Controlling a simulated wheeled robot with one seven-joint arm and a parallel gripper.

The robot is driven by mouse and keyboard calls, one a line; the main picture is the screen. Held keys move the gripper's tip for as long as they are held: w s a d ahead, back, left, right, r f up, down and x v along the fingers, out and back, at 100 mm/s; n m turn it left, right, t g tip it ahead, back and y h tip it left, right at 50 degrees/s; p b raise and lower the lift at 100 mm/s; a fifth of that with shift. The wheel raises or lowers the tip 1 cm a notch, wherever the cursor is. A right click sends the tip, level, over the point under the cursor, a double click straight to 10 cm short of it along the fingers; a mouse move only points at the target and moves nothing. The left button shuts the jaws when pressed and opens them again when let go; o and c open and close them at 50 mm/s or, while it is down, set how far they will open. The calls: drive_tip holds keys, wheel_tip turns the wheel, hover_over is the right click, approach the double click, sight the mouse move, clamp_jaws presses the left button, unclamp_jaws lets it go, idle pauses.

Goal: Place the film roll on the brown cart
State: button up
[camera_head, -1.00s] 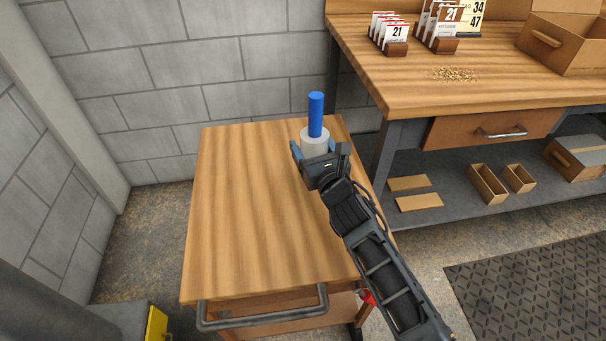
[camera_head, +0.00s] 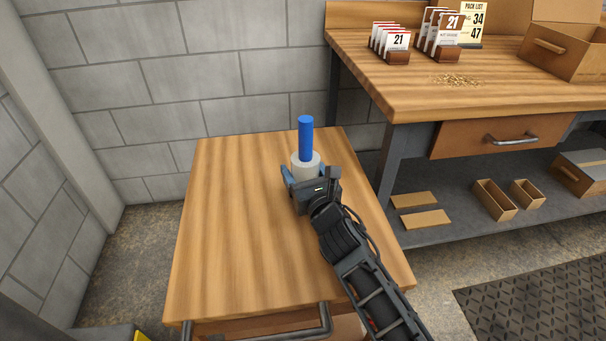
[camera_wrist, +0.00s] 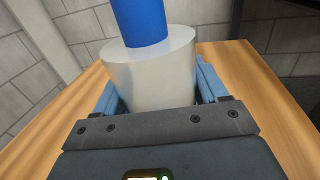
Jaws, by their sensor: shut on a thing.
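The film roll (camera_head: 305,164) is a whitish cylinder with a blue core (camera_head: 306,137) sticking up from its top. My gripper (camera_head: 303,181) is shut on the film roll, with a blue finger on each side of it. The roll is upright. In the wrist view the film roll (camera_wrist: 150,78) fills the space between the fingers. The brown cart (camera_head: 225,235) has a wooden top and a grey handle at its near edge. The roll is over the far right part of this top. My gripper hides the roll's lower end, so I cannot tell whether it touches the top.
A wooden workbench (camera_head: 400,82) stands to the right, with card holders (camera_head: 397,56), a brown box (camera_head: 563,50) and a drawer. Its lower shelf (camera_head: 450,236) holds small cartons. A grey block wall is behind the cart. The cart top's left and near parts are clear.

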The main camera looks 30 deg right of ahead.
drive_tip(key=o, duration=1.3)
drive_tip(key=shift+f, duration=0.15)
drive_tip(key=shift+c, duration=0.2)
drive_tip(key=shift+r, duration=0.3)
drive_tip(key=s, duration=0.4)
drive_tip(key=s+a, duration=0.1)
drive_tip(key=s, duration=0.7)
drive_tip(key=shift+a+f, duration=0.1)
drive_tip(key=shift+a, duration=0.1)
